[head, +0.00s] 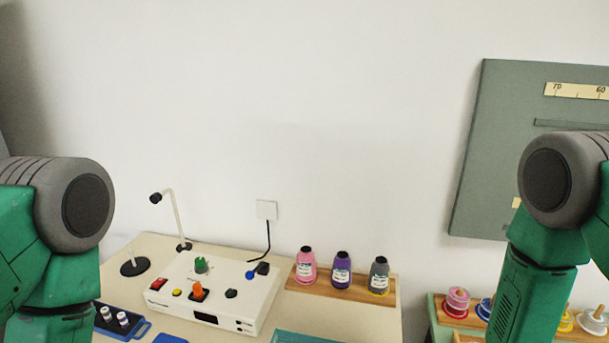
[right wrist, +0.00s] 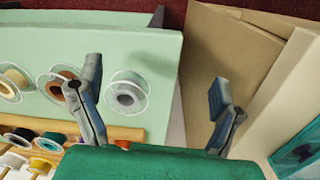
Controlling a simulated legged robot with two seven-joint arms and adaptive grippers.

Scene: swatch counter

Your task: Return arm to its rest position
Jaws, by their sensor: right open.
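My right gripper (right wrist: 158,105) is open and empty in the right wrist view, with its two grey fingers spread wide apart. Its left finger overlaps a pale green board with spools, and its right finger is over brown panels. In the head view my green right arm comes in at the right edge and my green left arm at the left edge. Neither gripper shows in the head view; both hands are out of frame below.
A white control box (head: 217,289) and desk lamp (head: 177,218) stand on the counter (head: 366,323). Several thread cones stand on a wooden strip (head: 325,292). A green board (head: 500,150) hangs at right. Spools (right wrist: 127,94) sit near the right gripper.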

